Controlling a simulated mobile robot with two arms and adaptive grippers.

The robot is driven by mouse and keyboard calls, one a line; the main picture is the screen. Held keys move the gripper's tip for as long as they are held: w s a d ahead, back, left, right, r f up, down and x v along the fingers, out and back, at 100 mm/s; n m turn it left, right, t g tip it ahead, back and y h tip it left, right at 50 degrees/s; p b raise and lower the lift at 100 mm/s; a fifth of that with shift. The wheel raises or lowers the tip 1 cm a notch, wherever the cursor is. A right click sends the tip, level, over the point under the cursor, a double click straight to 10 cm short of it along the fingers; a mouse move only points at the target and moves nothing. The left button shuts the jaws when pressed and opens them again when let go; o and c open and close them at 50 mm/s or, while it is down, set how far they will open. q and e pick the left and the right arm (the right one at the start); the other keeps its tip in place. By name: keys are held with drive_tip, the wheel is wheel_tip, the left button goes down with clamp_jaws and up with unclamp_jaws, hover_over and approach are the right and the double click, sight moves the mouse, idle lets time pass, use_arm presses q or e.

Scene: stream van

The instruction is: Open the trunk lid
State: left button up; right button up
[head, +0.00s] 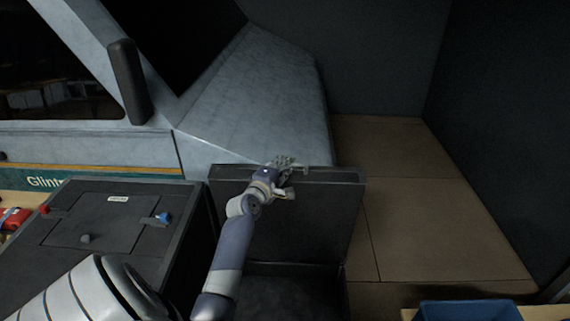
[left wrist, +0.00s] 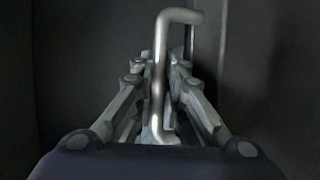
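The dark trunk stands beside the van, its lid (head: 312,225) raised to about upright. Part of the dark inside of the trunk (head: 292,292) shows below it. My left gripper (head: 284,166) is at the lid's top edge, with its arm reaching up in front of the lid. In the left wrist view, the fingers of my left gripper (left wrist: 161,62) close in on both sides of a bent metal handle (left wrist: 159,85) and seem to hold it. The far side of the lid is hidden. My right gripper is in no view.
A dark cabinet (head: 105,235) with small red and blue fittings stands left of the trunk. The grey van (head: 255,100) rises behind. Brown floor (head: 440,225) is clear at the right. A blue bin (head: 470,310) stands at the bottom right.

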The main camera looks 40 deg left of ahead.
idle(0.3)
use_arm(q)
drive_tip(key=shift+s, duration=0.2)
drive_tip(key=v, duration=1.1)
drive_tip(key=shift+s, duration=0.35)
drive_tip(key=shift+d, duration=0.15)
